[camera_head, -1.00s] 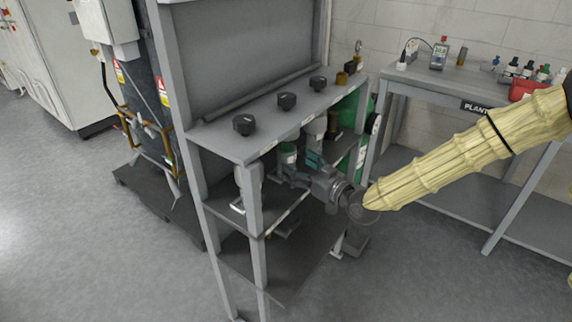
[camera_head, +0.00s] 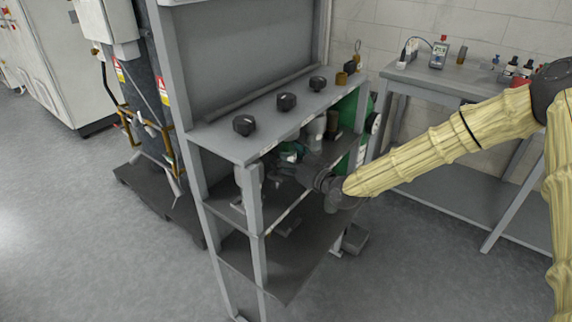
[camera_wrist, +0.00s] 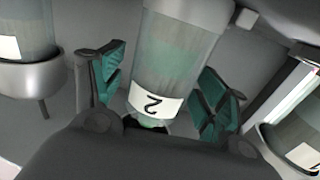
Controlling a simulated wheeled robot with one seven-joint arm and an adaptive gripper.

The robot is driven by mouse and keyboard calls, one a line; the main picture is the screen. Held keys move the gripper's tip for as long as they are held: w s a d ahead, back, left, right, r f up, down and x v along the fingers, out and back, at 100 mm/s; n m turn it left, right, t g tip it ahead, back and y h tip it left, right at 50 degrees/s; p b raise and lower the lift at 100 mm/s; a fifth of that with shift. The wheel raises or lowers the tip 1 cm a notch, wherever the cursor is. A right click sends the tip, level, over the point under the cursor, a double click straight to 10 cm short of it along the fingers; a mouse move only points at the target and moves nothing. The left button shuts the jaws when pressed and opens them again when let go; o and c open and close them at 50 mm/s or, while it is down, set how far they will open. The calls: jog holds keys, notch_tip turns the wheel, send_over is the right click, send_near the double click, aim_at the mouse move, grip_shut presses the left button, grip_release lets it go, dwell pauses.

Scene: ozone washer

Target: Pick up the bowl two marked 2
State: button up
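The bowl marked 2 (camera_wrist: 172,62) is a clear cylinder with a greenish tint and a white label reading 2, which appears upside down in the wrist view. My gripper (camera_wrist: 160,100) is open, with one teal-padded finger on each side of the bowl's lower part. Narrow gaps seem to show between the pads and the bowl; contact is not clear. In the head view my gripper (camera_head: 296,153) reaches into the rack's upper compartment, below the top with the knobs. There the rack and my wrist hide most of the bowl.
Similar bowls in metal holders stand at the left (camera_wrist: 28,40) and right (camera_wrist: 292,140) in the wrist view. The grey rack (camera_head: 225,145) has a top panel with black knobs close above my gripper, and front posts. A bench (camera_head: 425,80) with bottles stands to the right.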

jog(key=c, duration=1)
jog(key=shift+o, duration=0.2)
jog(key=shift+r, duration=0.1)
